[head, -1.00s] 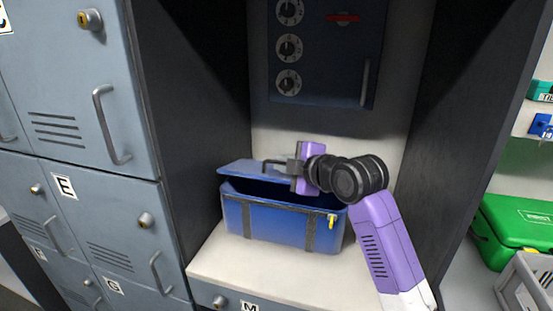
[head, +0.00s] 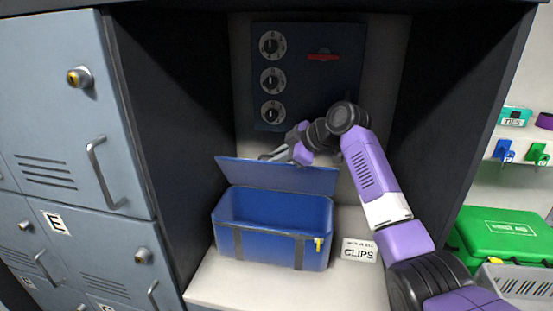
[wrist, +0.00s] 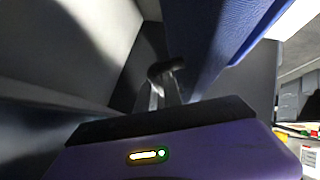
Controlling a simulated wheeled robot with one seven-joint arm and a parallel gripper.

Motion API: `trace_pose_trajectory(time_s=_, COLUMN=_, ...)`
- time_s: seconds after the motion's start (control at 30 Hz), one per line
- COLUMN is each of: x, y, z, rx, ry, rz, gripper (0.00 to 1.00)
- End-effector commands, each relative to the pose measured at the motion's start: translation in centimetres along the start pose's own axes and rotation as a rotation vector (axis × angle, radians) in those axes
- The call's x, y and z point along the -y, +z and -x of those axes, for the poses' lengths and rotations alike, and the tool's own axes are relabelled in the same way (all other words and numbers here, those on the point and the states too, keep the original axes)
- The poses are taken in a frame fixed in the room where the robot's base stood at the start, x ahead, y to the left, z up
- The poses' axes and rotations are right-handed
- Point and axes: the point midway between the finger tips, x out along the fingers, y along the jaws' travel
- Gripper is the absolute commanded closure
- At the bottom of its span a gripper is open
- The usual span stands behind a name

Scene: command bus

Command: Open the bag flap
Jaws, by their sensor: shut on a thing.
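The blue bag (head: 268,249) sits on the white shelf of the open locker bay, with dark straps and a yellow tag on its front. Its flap (head: 290,178) stands raised and tilted back at the rear, and the empty-looking blue inside shows. My gripper (head: 272,155) is at the flap's top edge, left of its middle, shut on the flap. The head view does not show the grip itself clearly. In the wrist view my fingers (wrist: 160,86) are close together beside the blue flap (wrist: 218,45).
A card reading CLIPS (head: 359,250) stands right of the bag. A dark panel with dials (head: 305,75) is on the back wall above the flap. Dark side walls bound the bay. Grey lockers (head: 70,120) are at left, a green case (head: 500,235) at right.

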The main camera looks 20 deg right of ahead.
Motion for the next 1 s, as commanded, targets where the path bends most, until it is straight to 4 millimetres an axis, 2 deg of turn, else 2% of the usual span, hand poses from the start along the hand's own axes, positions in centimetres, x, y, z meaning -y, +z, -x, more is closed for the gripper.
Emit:
trace_pose_trajectory(time_s=0.6, x=-0.11, y=0.14, z=-0.09, rx=0.003, ry=-0.032, rz=-0.032, gripper=1.00)
trace_pose_trajectory(time_s=0.63, x=-0.10, y=0.15, z=-0.10, rx=0.003, ry=-0.033, rz=-0.032, gripper=0.85)
trace_pose_trajectory(time_s=0.67, x=-0.10, y=0.15, z=-0.10, rx=0.003, ry=-0.033, rz=-0.032, gripper=0.81)
trace_pose_trajectory(time_s=1.0, x=-0.11, y=0.08, z=-0.08, rx=0.002, ry=-0.028, rz=-0.027, gripper=0.81)
